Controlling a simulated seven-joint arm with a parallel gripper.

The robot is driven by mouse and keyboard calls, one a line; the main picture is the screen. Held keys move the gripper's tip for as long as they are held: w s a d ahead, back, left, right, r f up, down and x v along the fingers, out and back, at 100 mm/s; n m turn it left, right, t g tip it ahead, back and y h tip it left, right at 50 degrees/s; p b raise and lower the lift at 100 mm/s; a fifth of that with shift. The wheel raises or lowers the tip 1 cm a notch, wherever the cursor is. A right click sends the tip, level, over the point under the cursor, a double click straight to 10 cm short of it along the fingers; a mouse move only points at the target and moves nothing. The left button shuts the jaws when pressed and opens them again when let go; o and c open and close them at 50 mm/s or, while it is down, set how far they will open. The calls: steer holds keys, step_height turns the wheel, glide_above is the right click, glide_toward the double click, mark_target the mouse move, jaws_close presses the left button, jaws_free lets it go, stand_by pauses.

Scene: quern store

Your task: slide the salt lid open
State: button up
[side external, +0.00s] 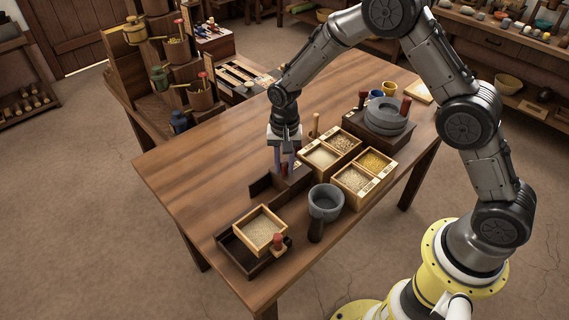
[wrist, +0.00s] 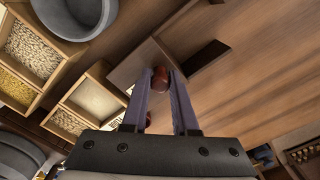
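The salt box (side external: 261,188) is a low dark wooden box in the middle of the table. Its brown lid (wrist: 133,62) carries a round red knob (wrist: 160,78). A dark opening (wrist: 206,56) shows to the right of the lid in the wrist view. My gripper (side external: 284,167) points down over the box. In the wrist view my gripper (wrist: 162,74) has one finger on each side of the knob, apparently touching it. The fingers partly hide the knob and lid in the side view.
Grain trays (side external: 350,180) and a grey stone bowl (side external: 326,203) stand close to the right of the box. A dark tray (side external: 232,245) holding a sieve (side external: 260,230) lies in front. A quern (side external: 382,118) stands behind. The table's left part is clear.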

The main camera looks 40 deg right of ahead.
jaws_close()
stand_by(0.9)
steer(key=a, duration=0.7)
steer(key=shift+a, duration=0.1)
steer(key=o, duration=0.7)
jaws_free()
